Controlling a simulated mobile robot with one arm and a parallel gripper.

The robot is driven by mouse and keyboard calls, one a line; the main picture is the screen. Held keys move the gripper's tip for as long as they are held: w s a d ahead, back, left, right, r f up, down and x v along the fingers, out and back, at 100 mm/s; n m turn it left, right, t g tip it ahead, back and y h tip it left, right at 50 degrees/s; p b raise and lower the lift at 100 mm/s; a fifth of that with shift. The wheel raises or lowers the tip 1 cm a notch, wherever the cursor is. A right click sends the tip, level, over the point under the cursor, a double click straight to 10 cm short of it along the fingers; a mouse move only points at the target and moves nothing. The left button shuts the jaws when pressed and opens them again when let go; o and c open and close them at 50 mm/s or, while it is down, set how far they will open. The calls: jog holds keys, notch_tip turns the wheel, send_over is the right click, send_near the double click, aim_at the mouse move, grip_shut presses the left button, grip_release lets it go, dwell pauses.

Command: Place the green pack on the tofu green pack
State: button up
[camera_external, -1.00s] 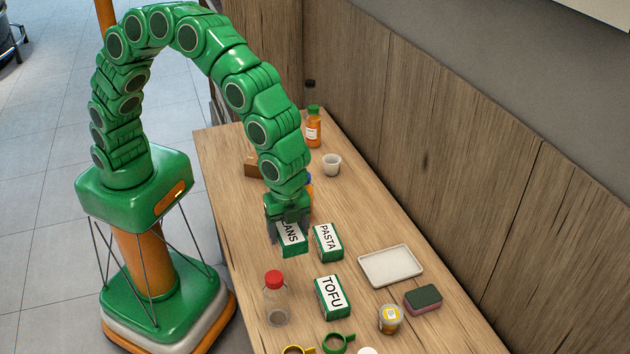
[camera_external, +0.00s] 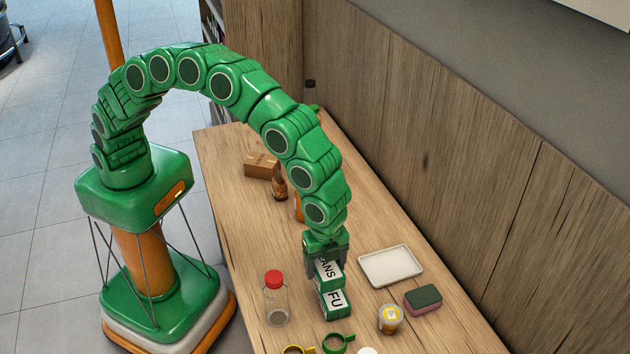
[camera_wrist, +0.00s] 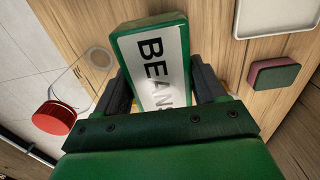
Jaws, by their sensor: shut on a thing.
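My gripper (camera_external: 327,264) is shut on a green pack with a white label reading BEANS (camera_external: 329,275). The wrist view shows this beans pack (camera_wrist: 155,62) between the two dark fingers. The tofu green pack (camera_external: 337,304) lies on the table, with only FU of its label showing. In the external view the beans pack overlaps the far part of the tofu pack. I cannot tell whether they touch. The pasta pack is hidden behind my gripper.
A red-capped jar (camera_external: 276,300) stands close left of the tofu pack. A white tray (camera_external: 391,266), a sponge (camera_external: 422,299) and a small yellow-labelled tub (camera_external: 390,319) are to the right. A cardboard box (camera_external: 261,165) and bottles are farther back.

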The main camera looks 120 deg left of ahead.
aim_at(333, 266)
jog(key=shift+w+d+f, duration=0.1)
jog(key=shift+w+f, duration=0.9)
jog(key=shift+f, duration=1.7)
jog(key=shift+f, duration=0.15)
jog(key=o, duration=1.2)
notch_tip(333, 266, up, 12)
jog(key=shift+r, duration=0.1)
